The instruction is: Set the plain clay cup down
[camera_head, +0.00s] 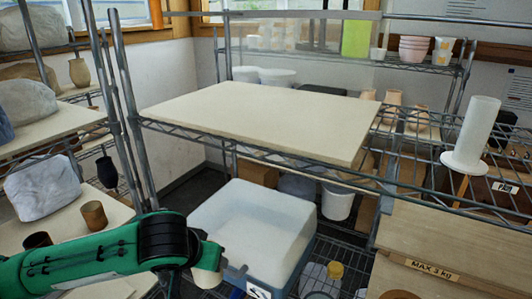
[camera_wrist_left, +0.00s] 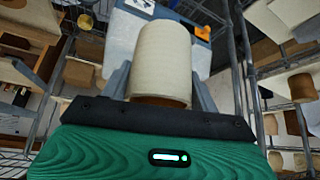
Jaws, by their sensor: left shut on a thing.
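The plain clay cup (camera_wrist_left: 163,58) is a pale beige cylinder with a brown end towards the wrist. It fills the middle of the left wrist view, between the two grey fingers of my left gripper (camera_wrist_left: 160,82). In the head view, my green left arm comes in from the lower left. My left gripper (camera_head: 218,272) is shut on the cup (camera_head: 206,278), in front of the white tub and below the shelf level; the arm partly hides the cup. My right gripper is not in view.
A bare cream board (camera_head: 265,112) lies on the wire shelf above. A white tub (camera_head: 255,225) stands below it. A white flanged cylinder (camera_head: 472,130) is at the right, above a wooden box marked "MAX 3 kg" (camera_head: 432,268). Metal posts (camera_head: 132,105) stand left of the board.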

